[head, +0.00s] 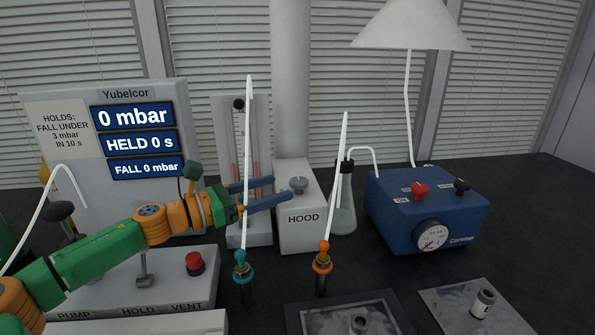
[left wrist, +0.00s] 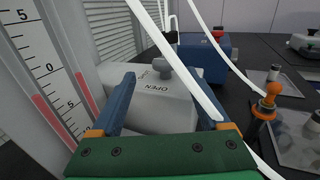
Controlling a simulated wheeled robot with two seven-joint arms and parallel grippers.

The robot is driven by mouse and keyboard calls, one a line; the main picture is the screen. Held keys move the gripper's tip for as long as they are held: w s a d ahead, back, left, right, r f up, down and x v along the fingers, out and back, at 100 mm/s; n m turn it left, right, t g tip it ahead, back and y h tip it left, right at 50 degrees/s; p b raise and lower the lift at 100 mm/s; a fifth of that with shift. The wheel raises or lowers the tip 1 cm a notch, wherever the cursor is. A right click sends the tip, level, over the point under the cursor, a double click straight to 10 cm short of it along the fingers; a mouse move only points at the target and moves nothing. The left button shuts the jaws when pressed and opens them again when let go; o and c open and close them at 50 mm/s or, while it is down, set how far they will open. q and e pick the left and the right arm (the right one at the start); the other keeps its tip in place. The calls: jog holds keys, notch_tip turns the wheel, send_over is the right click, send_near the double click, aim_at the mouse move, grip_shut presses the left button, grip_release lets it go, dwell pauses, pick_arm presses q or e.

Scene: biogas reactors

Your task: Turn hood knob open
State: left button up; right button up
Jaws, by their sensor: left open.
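The hood box (head: 303,222) is a white box labelled HOOD, with a grey knob (head: 298,185) on its top. In the left wrist view the knob (left wrist: 163,68) stands beyond my fingers, above the word OPEN on the box (left wrist: 160,105). My left gripper (head: 282,190) is open, its two blue fingers apart, in front of and left of the knob in the head view. In the left wrist view the fingers flank the box's near part, and nothing is between their tips but the view of the box and knob. My right gripper is not in view.
A manometer panel (head: 232,130) stands left of the hood box. White tubes rise from a teal fitting (head: 243,268) and an orange fitting (head: 322,262) in front of it. A flask (head: 342,210) and a blue pump (head: 425,215) stand to the right.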

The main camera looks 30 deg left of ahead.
aim_at(297, 180)
pick_arm(q)
jog(key=d+r+p, duration=0.1)
jog(key=w+d+p, duration=0.1)
jog(key=p, duration=0.1)
jog(key=shift+w+r, duration=0.2)
jog(key=shift+r, duration=0.2)
jog(key=w, duration=0.1)
jog(key=w+d+p, duration=0.1)
jog(key=w+f+p, duration=0.1)
jog(key=shift+w+d, duration=0.2)
jog(key=shift+d, duration=0.1)
jog(key=shift+w+d+f, duration=0.15)
jog(key=shift+w+f, duration=0.05)
jog(key=shift+c, duration=0.2)
